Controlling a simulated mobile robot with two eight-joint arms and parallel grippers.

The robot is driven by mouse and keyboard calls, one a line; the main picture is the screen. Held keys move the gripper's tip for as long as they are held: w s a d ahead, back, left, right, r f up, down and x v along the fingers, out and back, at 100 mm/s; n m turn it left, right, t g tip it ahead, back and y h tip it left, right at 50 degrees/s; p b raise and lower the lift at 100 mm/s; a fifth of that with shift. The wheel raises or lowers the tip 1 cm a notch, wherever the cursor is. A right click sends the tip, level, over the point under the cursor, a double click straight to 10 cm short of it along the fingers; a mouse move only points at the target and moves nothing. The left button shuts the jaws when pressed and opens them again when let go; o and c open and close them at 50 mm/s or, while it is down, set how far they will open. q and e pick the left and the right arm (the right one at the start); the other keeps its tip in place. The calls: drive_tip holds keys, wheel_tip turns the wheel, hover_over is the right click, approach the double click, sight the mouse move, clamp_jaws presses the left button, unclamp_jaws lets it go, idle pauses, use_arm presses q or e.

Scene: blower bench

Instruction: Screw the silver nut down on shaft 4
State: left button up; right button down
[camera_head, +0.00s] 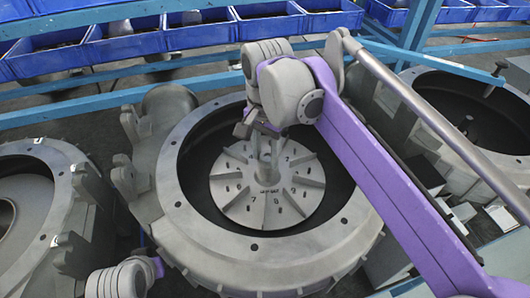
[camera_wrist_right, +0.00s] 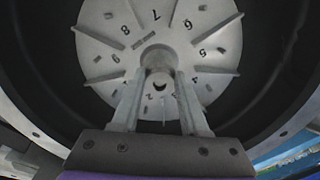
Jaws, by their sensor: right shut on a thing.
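The round grey impeller (camera_head: 265,205) lies inside the open blower housing (camera_head: 185,215), with raised fins and printed numbers on its face. It also shows in the wrist view (camera_wrist_right: 105,50). My right gripper (camera_head: 263,175) points down at the impeller's centre, its fingers on either side of the hub. In the wrist view my right gripper (camera_wrist_right: 161,85) is shut on a small silver piece, the silver nut (camera_wrist_right: 160,76), at the central shaft. The fingers hide much of the nut and shaft, and its seating height is unclear. My left gripper's fingers are not in view; part of that arm shows bottom left.
A deep dark gap rings the impeller inside the housing wall. Other open housings stand left (camera_head: 40,160) and right (camera_head: 470,85). Blue bins (camera_head: 125,45) line the back behind a blue rail (camera_head: 75,112). My purple right arm crosses the housing's right rim.

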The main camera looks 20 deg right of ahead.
drive_tip(key=m, duration=0.5)
drive_tip(key=shift+w+d+f, duration=0.1)
drive_tip(key=shift+w+d, duration=0.05)
drive_tip(key=shift+d, duration=0.05)
drive_tip(key=m, duration=0.3)
drive_tip(key=shift+w+d, duration=0.1)
drive_tip(key=shift+d, duration=0.1)
drive_tip(key=m, duration=0.4)
drive_tip(key=shift+d+f+m, duration=0.1)
drive_tip(key=shift+m, duration=0.2)
drive_tip(key=m, duration=0.3)
drive_tip(key=shift+s+m, duration=0.2)
drive_tip(key=shift+m, duration=0.2)
drive_tip(key=c, duration=0.7)
unclamp_jaws()
drive_tip(key=shift+c, duration=0.2)
